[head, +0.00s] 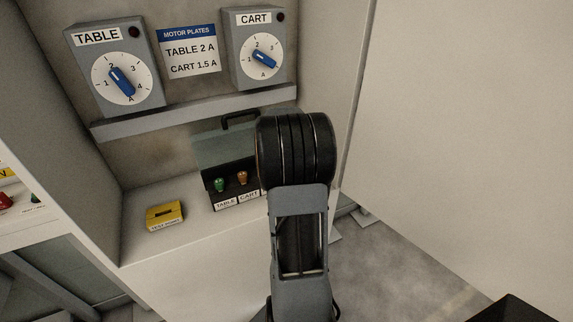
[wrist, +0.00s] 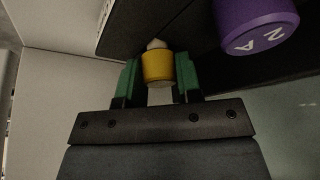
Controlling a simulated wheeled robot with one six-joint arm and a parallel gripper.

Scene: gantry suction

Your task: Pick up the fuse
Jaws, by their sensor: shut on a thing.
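In the wrist view, my gripper (wrist: 157,78) has green finger pads on either side of a small yellow piece with pale ends (wrist: 158,67), which looks like a fuse. The pads are shut on it. A purple cylinder marked "2 A" (wrist: 258,24) is close by at the upper right, apart from the fingers; its lettering shows upside down. In the head view, my arm hides the gripper and the yellow piece.
A grey-green case (head: 222,150) with a green knob (head: 219,185) and an orange knob (head: 242,178) stands on the shelf, partly behind my arm. A yellow box (head: 164,215) sits left. TABLE (head: 115,65) and CART (head: 253,48) dial boxes stand above, beside a motor plates sign (head: 189,50).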

